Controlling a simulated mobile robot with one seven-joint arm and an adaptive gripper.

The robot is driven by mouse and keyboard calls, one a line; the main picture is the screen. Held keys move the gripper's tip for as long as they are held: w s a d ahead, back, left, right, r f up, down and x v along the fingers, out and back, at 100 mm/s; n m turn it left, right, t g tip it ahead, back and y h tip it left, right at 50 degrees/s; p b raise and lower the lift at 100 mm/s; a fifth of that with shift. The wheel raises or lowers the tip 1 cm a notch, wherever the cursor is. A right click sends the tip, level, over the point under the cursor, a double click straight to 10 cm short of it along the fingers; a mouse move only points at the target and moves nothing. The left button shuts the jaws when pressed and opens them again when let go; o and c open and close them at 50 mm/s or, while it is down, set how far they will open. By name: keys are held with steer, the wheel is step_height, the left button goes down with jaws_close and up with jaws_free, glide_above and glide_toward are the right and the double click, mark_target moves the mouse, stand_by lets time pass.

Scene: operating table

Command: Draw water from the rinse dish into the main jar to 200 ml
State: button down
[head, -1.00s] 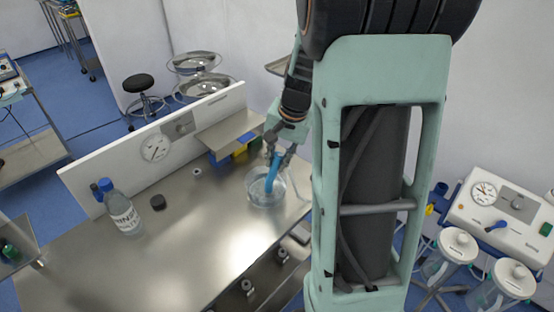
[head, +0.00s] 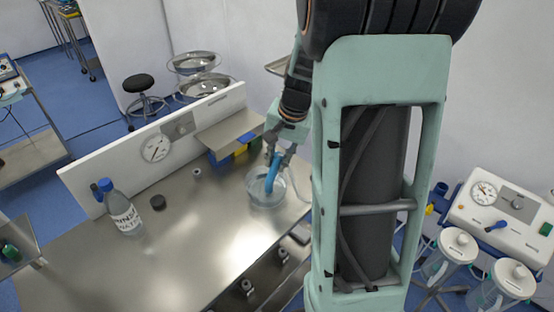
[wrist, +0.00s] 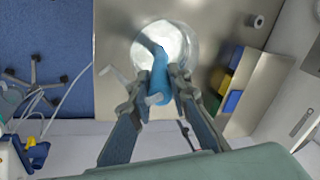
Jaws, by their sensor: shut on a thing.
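The rinse dish (head: 249,190) is a round clear bowl on the steel table. My gripper (head: 278,153) is shut on a blue suction handle (head: 272,174), whose lower end reaches down inside the dish. In the wrist view my gripper (wrist: 164,88) has a finger on each side of the blue handle (wrist: 159,77), and its bent end lies over the bright rinse dish (wrist: 193,42). Two clear jars with white lids, a left jar (head: 434,266) and a right jar (head: 484,297), stand at the lower right. I cannot tell which is the main jar, nor read any level.
A pump unit (head: 510,218) with a dial stands behind the jars. A raised shelf (head: 228,131) with coloured boxes stands close behind the dish. The table's middle is clear.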

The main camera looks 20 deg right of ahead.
steer(key=shift+r, duration=0.1)
step_height(320, 180, up, 10)
steer(key=p, duration=0.7)
steer(key=shift+p, duration=0.3)
